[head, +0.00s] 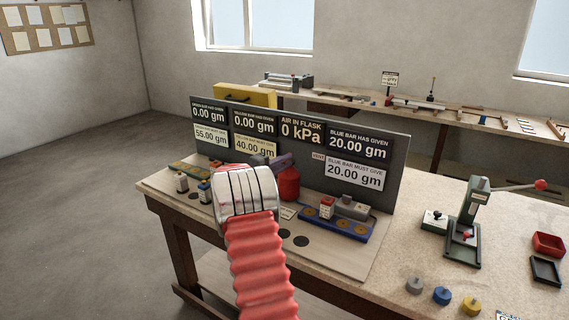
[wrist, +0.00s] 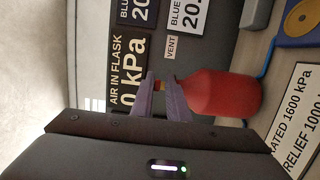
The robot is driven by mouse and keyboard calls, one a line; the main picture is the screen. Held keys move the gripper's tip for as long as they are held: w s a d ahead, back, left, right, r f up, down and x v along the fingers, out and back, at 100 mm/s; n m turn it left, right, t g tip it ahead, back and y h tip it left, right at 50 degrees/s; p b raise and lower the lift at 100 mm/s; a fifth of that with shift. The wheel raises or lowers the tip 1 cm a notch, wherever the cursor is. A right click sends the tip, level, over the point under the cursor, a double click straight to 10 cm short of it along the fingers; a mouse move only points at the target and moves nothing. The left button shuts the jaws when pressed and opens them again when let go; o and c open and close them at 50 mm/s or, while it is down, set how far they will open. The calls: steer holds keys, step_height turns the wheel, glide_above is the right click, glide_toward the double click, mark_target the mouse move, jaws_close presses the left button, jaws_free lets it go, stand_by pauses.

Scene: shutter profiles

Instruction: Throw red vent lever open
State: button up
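A red flask (wrist: 225,95) lies sideways in the wrist view. In the head view the red flask (head: 289,184) stands on the bench before the grey panel, partly behind my arm. My gripper (wrist: 163,92) has purple-grey fingers at the flask's neck end, with a gap between them. A small yellow and reddish part (wrist: 160,85) shows in that gap; I cannot tell whether the fingers touch it. The red vent lever cannot be made out clearly. A VENT label (wrist: 172,47) is on the panel near the fingers. In the head view my gripper (head: 279,161) is mostly hidden by my wrist.
The grey panel (head: 400,150) carries several readouts; "AIR IN FLASK" (head: 294,128) reads 0 kPa. A blue bar fixture (head: 338,225) stands right of the flask, green and yellow parts (head: 190,172) left. A hand press (head: 470,215) stands farther right.

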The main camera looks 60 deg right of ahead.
steer(key=shift+r, duration=0.15)
steer(key=shift+w+a, duration=0.1)
steer(key=shift+a, duration=0.4)
steer(key=w+a, duration=0.1)
steer(key=a, duration=1.1)
steer(key=shift+w+a, duration=0.35)
